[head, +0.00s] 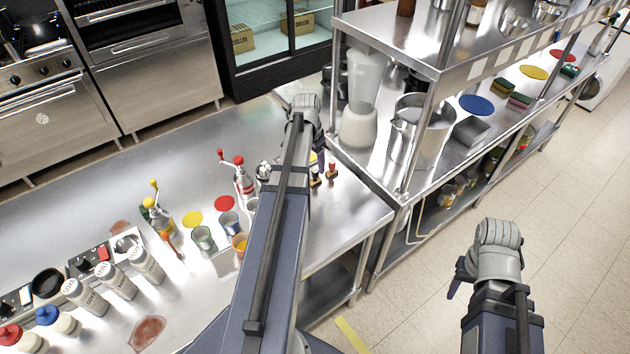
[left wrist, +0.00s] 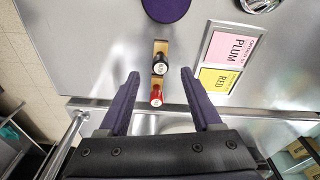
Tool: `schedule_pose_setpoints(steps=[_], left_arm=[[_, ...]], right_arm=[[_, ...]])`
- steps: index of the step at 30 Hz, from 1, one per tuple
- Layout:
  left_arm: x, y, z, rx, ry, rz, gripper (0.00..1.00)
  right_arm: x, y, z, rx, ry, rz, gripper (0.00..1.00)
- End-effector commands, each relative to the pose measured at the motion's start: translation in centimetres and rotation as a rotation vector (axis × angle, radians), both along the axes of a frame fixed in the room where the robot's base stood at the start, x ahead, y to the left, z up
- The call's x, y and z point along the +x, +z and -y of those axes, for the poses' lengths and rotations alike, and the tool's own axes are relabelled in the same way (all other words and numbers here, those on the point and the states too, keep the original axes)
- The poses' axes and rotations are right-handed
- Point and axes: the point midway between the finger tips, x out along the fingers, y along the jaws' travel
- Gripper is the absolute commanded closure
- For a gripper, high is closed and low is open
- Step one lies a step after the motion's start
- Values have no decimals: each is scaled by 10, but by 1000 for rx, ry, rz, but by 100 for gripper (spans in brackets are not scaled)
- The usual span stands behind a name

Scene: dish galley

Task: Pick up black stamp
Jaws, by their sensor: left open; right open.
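The black stamp (left wrist: 160,67) stands in the left wrist view on a small tan holder (left wrist: 161,47) on the steel counter. A red stamp (left wrist: 156,96) stands right beside it, nearer my palm. My left gripper (left wrist: 160,74) is open, with one purple finger on each side of the stamps and clear gaps to both. In the head view the stamps (head: 316,177) show small beside my left arm, and my left gripper (head: 319,150) is mostly hidden behind that arm. My right gripper (head: 456,284) is over the floor at the right, mostly hidden by its wrist.
A purple disc (left wrist: 167,8) and pink and yellow label cards (left wrist: 232,47) lie near the stamps. A red-topped bottle (head: 242,178), cups (head: 204,239) and shakers (head: 147,265) stand left of my left arm. A steel shelf with a blender (head: 360,105) is at the right.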

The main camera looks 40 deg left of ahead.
Motion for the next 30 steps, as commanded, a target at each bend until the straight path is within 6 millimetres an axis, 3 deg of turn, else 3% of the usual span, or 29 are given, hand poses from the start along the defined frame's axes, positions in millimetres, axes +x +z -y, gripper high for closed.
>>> schedule_pose_setpoints(steps=[13, 23, 30], left_arm=[[6, -48, 0, 0, 0, 0, 34], [7, -50, 0, 0, 0, 0, 34], [7, -50, 0, 0, 0, 0, 61]], right_arm=[[0, -48, 0, 0, 0, 0, 50], [0, -50, 0, 0, 0, 0, 50], [0, -50, 0, 0, 0, 0, 50]])
